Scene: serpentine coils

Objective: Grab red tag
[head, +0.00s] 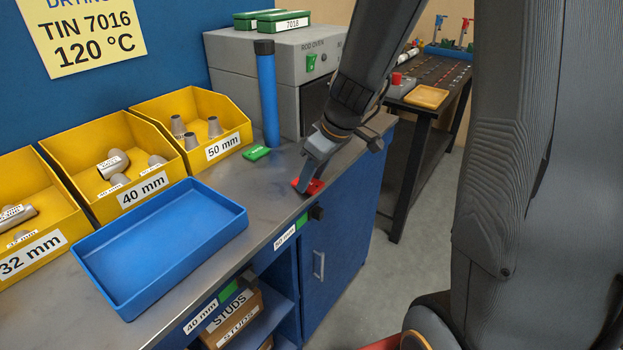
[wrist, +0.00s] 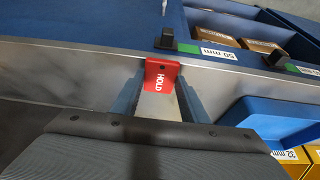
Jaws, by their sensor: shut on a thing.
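The red tag (wrist: 161,76) with white lettering reading HOLD shows in the wrist view, between the two fingers of my gripper (wrist: 160,92). In the head view the red tag (head: 309,187) is at the front edge of the grey metal bench top, partly hidden by my gripper (head: 307,180). My gripper points down at the bench edge and is shut on the tag. I cannot tell whether the tag still touches the bench.
A blue tray (head: 160,245) lies on the bench to the left. Yellow bins (head: 120,165) stand behind it. A dark knob (head: 317,212) juts from the bench front.

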